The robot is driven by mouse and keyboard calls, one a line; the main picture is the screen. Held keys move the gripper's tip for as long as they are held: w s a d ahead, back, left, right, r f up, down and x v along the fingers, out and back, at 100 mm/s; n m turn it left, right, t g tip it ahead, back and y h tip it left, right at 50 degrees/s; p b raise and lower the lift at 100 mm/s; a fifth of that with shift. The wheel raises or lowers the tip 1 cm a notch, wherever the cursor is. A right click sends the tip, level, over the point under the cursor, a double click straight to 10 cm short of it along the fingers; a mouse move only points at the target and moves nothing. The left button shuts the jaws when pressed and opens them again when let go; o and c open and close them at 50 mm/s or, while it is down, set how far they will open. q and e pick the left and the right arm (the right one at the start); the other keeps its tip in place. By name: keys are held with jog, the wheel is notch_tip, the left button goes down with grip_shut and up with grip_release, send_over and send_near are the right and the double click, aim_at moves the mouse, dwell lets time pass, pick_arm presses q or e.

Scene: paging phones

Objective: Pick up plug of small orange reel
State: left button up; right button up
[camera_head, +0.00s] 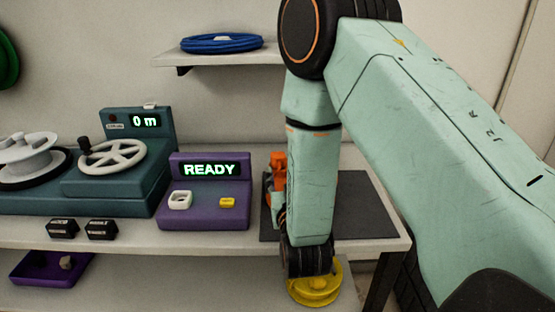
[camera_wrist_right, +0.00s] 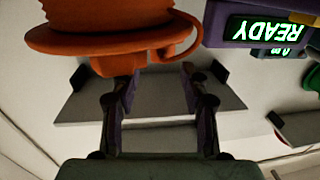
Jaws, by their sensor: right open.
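The small orange reel (camera_head: 279,165) stands on a dark mat on the bench, half hidden behind my right arm in the head view. In the right wrist view the orange reel (camera_wrist_right: 105,25) fills the upper left, upside down. Its orange cable (camera_wrist_right: 198,35) bends around at the reel's side, its end lying near the gap between my fingers. I cannot clearly make out the plug. My right gripper (camera_wrist_right: 160,75) is open, its fingertips just short of the reel and cable, with nothing held. The head view mostly hides this gripper behind the arm. My left gripper is not in view.
A purple box (camera_head: 205,215) reading READY stands left of the dark mat (camera_head: 365,205). A teal machine (camera_head: 110,190) showing 0 m is farther left, with two small black blocks in front. A yellow reel (camera_head: 315,292) sits below the bench edge. A blue coil (camera_head: 222,44) lies on the shelf.

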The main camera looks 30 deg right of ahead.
aim_at(279, 159)
jog(key=shift+w, duration=0.15)
jog(key=shift+w+r, duration=0.45)
jog(key=shift+w, duration=0.15)
jog(key=x, duration=0.5)
jog(key=shift+d+f+b, duration=0.2)
jog(key=shift+d+b, duration=0.05)
jog(key=shift+b, duration=0.15)
jog(key=shift+w+r, duration=0.1)
jog(key=shift+w, duration=0.15)
jog(key=shift+r, duration=0.15)
jog(key=shift+d, duration=0.1)
jog(key=shift+w+d, duration=0.1)
jog(key=shift+w, duration=0.1)
jog(key=shift+c, duration=1)
jog(key=shift+s, duration=0.1)
jog(key=c, duration=0.7)
